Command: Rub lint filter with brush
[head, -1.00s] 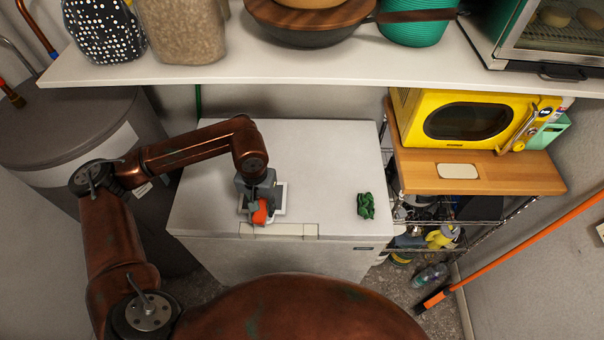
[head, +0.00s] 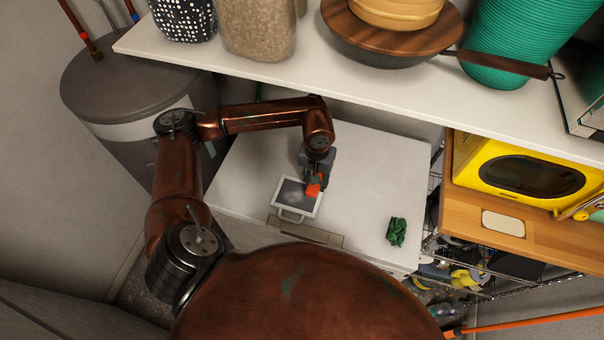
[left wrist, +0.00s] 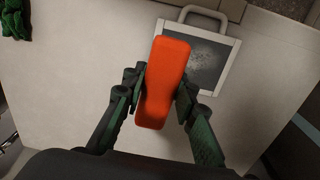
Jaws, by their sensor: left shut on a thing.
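The lint filter (head: 290,192) is a flat dark mesh in a light frame with a handle. It lies on the white appliance top near its front edge, with a pale patch of lint on the mesh. It also shows in the left wrist view (left wrist: 207,62). My left gripper (head: 314,180) is shut on the orange brush (left wrist: 163,85), at the right edge of the filter in the head view. In the left wrist view the brush overlaps the filter's edge; I cannot tell whether they touch. The brush's underside is hidden. My right gripper is not in view.
A crumpled green cloth (head: 397,231) lies on the right of the white top (head: 365,170). A shelf (head: 400,95) with a pan and containers overhangs the back. A yellow microwave (head: 530,175) stands at right. The top between filter and cloth is clear.

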